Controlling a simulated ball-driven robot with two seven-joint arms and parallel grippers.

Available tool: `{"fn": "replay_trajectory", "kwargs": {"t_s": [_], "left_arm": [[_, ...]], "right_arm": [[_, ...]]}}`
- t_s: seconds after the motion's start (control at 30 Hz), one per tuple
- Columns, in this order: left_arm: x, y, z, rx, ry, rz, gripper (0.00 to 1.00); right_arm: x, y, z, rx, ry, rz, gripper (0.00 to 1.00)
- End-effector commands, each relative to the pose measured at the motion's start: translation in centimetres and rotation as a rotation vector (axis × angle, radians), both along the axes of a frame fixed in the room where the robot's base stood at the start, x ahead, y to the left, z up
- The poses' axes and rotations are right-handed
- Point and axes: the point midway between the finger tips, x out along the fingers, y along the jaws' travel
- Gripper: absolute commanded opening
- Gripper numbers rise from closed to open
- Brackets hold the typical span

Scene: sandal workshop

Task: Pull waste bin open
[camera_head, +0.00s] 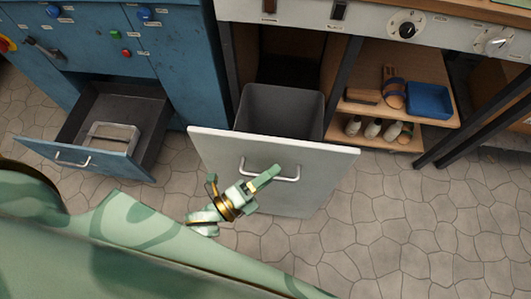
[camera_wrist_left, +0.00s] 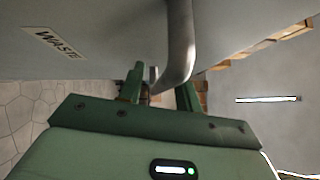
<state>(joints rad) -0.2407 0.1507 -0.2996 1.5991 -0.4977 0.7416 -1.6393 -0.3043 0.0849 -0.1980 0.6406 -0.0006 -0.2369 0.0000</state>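The waste bin is a grey tub (camera_head: 280,111) behind a pale front panel (camera_head: 318,197), standing out from the cabinet bay on the right. A bar handle (camera_head: 288,180) is on the panel's front. In the left wrist view, the handle (camera_wrist_left: 181,45) runs down towards the gap between the two fingers (camera_wrist_left: 161,88). The fingers stand apart, and I see no clear grip on the bar. A "WASTE" label (camera_wrist_left: 54,43) shows on the panel there. My right gripper is not in view.
A blue cabinet (camera_head: 175,60) on the left has an open drawer (camera_head: 75,158) with a tray (camera_head: 112,136) inside. Shelves on the right hold a blue bin (camera_head: 429,100), brushes and several bottles. The stone floor (camera_head: 400,230) in front is clear to the right.

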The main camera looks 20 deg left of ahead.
Motion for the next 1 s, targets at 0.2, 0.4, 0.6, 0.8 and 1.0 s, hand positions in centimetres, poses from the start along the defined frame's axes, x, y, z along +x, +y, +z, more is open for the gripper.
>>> {"fn": "replay_trajectory", "kwargs": {"t_s": [0.2,0.4,0.6,0.8,1.0], "left_arm": [[0.0,0.0,0.0,0.0,-0.001,0.0,0.34],[-1.3,0.7,-0.1,0.001,0.002,0.0,0.34],[-5.5,3.1,-0.7,0.003,0.004,0.0,0.34],[-10.2,5.7,-1.5,0.003,0.004,0.0,0.34],[-13.2,7.4,-2.0,0.0,0.002,0.0,0.34]], "right_arm": [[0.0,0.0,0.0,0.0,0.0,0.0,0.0],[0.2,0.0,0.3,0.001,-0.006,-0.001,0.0],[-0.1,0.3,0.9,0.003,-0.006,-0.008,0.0],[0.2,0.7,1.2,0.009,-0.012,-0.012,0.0],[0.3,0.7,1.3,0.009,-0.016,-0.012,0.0]]}}
